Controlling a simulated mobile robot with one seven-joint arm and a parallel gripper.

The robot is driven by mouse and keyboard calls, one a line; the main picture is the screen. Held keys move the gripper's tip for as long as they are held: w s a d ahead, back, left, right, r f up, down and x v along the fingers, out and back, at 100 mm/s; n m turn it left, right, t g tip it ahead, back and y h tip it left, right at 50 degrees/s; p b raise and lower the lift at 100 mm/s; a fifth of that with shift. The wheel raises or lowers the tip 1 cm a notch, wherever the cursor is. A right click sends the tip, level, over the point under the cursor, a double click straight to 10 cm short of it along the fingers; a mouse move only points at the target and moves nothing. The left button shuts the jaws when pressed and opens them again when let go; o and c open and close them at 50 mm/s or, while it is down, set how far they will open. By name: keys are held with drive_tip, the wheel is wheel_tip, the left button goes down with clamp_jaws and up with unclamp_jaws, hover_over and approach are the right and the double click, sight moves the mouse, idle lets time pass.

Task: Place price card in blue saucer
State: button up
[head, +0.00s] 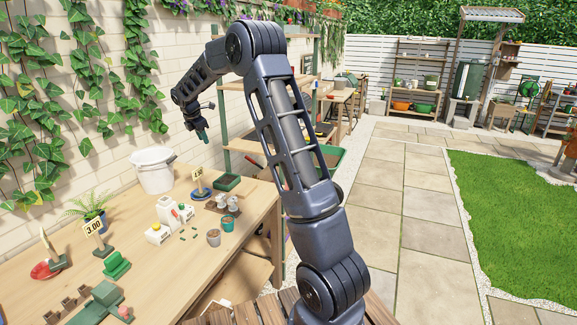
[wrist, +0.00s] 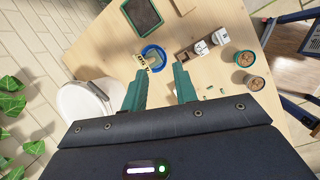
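A yellow price card (head: 197,172) on a short post stands at the blue saucer (head: 207,193) on the wooden table. In the wrist view the card (wrist: 141,62) overlaps the left rim of the blue saucer (wrist: 163,52). I cannot tell for sure whether its base rests inside the saucer. Another price card (head: 93,228), reading 3.00, stands on a dark base farther left. My gripper (head: 203,136) is raised above the table's back, over the saucer area. In the wrist view its green fingers (wrist: 160,70) are apart with nothing between them.
A white bucket (head: 153,171) stands behind the saucer, near the wall. A green tray (head: 226,183) lies to its right. White containers (head: 175,213), small pots (head: 228,224) and a wooden holder with white shakers (wrist: 201,47) stand nearby.

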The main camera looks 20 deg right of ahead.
drive_tip(key=s+d+r+m, duration=0.4)
drive_tip(key=s+d, duration=0.1)
drive_tip(key=s, duration=0.3)
drive_tip(key=s+d+r+m+y, duration=0.1)
drive_tip(key=s+d+r+m, duration=0.3)
drive_tip(key=s, duration=0.5)
drive_tip(key=s+d+r+m, duration=0.3)
drive_tip(key=s+d+r, duration=0.2)
drive_tip(key=s, duration=0.3)
drive_tip(key=s+d+f+m, duration=0.1)
drive_tip(key=s+m, duration=0.3)
drive_tip(key=s, duration=0.5)
drive_tip(key=s+d+f+m+t+y, duration=0.1)
drive_tip(key=s+d+f+m, duration=0.1)
drive_tip(key=s, duration=0.7)
drive_tip(key=s+d+f+m, duration=0.2)
drive_tip(key=s+m, duration=0.3)
drive_tip(key=s, duration=0.4)
drive_tip(key=shift+s+f+m+t+y, duration=0.3)
drive_tip(key=shift+s+f, duration=0.05)
drive_tip(key=shift+f, duration=0.15)
